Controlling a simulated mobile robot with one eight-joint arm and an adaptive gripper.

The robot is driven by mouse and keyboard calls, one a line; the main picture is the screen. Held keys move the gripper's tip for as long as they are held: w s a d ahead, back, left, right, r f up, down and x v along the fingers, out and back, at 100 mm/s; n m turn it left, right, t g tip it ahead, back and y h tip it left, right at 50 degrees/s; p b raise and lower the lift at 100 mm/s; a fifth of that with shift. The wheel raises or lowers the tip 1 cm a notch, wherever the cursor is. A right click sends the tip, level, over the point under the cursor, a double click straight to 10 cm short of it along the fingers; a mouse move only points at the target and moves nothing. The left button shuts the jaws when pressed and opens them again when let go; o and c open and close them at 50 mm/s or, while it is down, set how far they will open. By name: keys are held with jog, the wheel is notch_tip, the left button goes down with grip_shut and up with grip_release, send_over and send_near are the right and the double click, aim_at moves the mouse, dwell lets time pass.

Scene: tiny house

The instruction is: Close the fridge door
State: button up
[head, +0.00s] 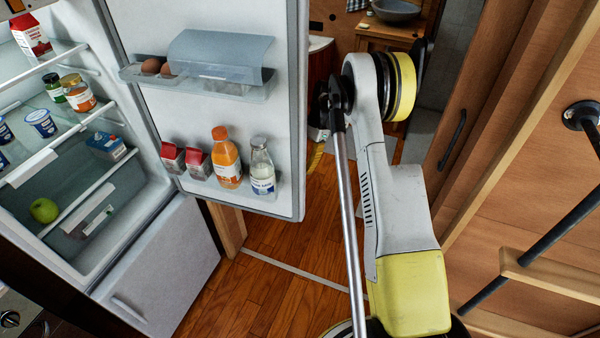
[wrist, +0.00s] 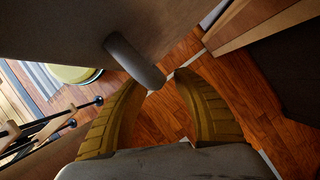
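The fridge door (head: 215,110) stands wide open in the head view, its inner side facing me. Its racks hold eggs, bottles and cartons. The fridge's lit interior (head: 95,185) is open at the left. A grey rounded bar (wrist: 134,62), which looks like the door's handle, sticks out from a broad dull panel (wrist: 60,28), likely the door's outer face. The bar's end lies close to the fingertips; whether they touch is unclear.
A closed lower compartment (head: 160,270) sits under the fridge opening. A wooden wall with a dark handle (head: 452,140) and a ladder-like wooden step (head: 555,275) stand close on the right. Wooden floor (head: 270,285) lies clear below the door. A grey bowl (head: 395,10) is at the back.

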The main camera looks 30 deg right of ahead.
jog(key=shift+x, duration=1.05)
jog(key=shift+c, duration=0.4)
grip_shut()
jog(key=shift+a, duration=0.1)
